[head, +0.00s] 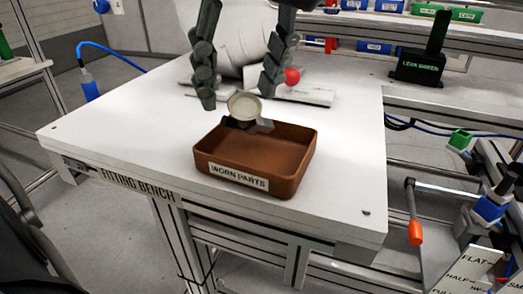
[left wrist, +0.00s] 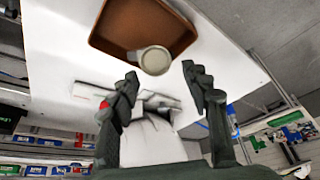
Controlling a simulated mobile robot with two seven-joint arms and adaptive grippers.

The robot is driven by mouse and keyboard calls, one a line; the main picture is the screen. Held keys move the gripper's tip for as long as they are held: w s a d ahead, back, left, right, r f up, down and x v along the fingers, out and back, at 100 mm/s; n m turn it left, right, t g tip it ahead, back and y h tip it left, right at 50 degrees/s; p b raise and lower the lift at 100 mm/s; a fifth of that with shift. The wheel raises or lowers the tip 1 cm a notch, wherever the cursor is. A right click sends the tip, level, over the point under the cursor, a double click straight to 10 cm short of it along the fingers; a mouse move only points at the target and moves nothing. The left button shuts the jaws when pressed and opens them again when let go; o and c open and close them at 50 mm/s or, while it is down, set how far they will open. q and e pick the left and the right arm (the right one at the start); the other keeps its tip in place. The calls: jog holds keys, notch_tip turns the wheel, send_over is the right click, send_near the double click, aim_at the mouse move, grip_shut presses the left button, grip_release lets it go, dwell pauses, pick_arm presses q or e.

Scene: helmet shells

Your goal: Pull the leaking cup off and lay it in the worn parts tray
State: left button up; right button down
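My left gripper (head: 238,98) is open, its two dark fingers spread wide above the bench. A pale round cup (head: 244,106) with a cream face is below and between the fingertips, at the back edge of the brown tray labelled WORN PARTS (head: 247,185). A grey part shows beside the cup. In the left wrist view the cup (left wrist: 155,60) overlaps the tray's edge, just beyond the open fingertips (left wrist: 160,75), with no finger visibly on it. I cannot tell whether it rests on the rim or is in the air. The tray looks otherwise empty. My right gripper is not in view.
A white shell (head: 225,40) and a white base (head: 305,96) with a red ball (head: 292,76) stand behind the tray. The white bench (head: 110,125) is clear to left and right of it. A dark stand labelled LEAK (head: 418,66) is on the right-hand table.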

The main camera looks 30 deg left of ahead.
pick_arm(q)
jog(key=shift+o, duration=0.7)
jog(key=v, duration=1.2)
jog(key=shift+d, duration=0.1)
